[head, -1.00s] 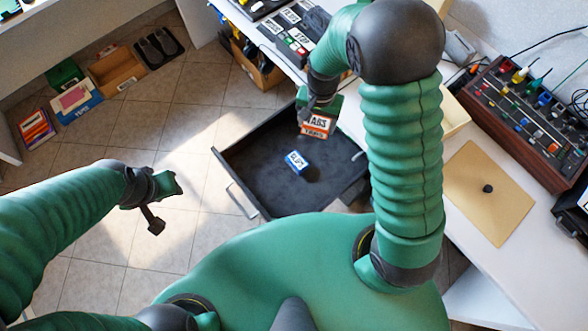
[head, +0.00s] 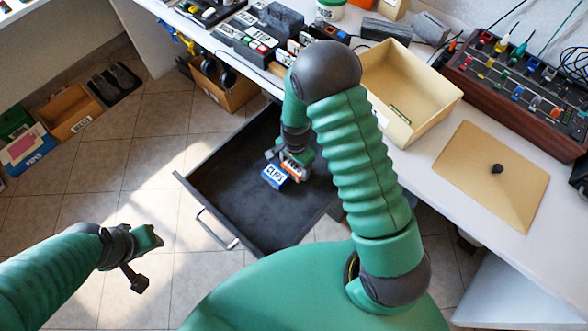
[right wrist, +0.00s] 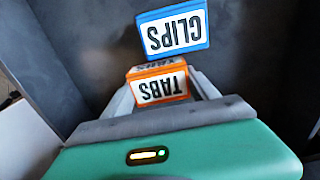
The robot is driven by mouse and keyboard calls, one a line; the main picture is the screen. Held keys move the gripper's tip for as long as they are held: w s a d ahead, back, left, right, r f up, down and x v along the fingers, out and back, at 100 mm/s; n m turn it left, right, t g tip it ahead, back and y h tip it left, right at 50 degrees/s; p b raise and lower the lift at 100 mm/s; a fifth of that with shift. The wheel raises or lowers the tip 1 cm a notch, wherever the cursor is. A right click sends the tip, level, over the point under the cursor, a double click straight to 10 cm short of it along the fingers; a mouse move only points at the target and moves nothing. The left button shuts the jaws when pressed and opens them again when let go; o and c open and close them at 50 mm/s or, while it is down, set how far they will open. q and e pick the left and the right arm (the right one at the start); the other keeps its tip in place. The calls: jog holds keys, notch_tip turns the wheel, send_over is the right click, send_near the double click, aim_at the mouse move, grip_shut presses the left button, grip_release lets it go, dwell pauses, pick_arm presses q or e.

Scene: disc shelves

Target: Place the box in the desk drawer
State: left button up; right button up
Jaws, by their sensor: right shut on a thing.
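The open desk drawer (head: 235,205) is a dark tray pulled out from the white desk. A blue box labelled CLIPS (head: 274,176) lies on its floor; it also shows in the right wrist view (right wrist: 173,33). My right gripper (head: 291,163) reaches down into the drawer area, shut on an orange box labelled TABS (right wrist: 160,88). The orange box is right beside the blue box; I cannot tell whether it touches the drawer floor. My left gripper (head: 138,258) hangs over the tiled floor left of the drawer, with no object visible in it; its jaw opening is unclear.
On the desk stand an open beige box (head: 410,85), its flat lid (head: 490,180) with a dark knob, and a wooden control panel (head: 525,90). Several labelled dark items line the desk's back left. Cardboard boxes (head: 225,85) stand on the floor beyond the drawer.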

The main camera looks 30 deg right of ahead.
aim_at(295, 165)
jog(key=shift+f, duration=0.35)
jog(key=o, duration=1.4)
notch_tip(295, 165, up, 12)
jog(key=p, duration=0.5)
jog(key=s+a+r+n+t, duration=0.1)
jog(key=s+r+n, duration=0.2)
jog(key=n, duration=0.1)
jog(key=s+a+r+n, duration=0.1)
jog(key=s+r+n, duration=0.2)
jog(key=r+n, duration=0.1)
jog(key=s+a+r+n+t, duration=0.1)
jog(key=s+r+n, duration=0.2)
jog(key=n, duration=0.3)
jog(key=shift+s+a+r+t+b, duration=0.2)
jog(key=shift+s+a+t+b, duration=0.1)
jog(key=shift+s, duration=0.1)
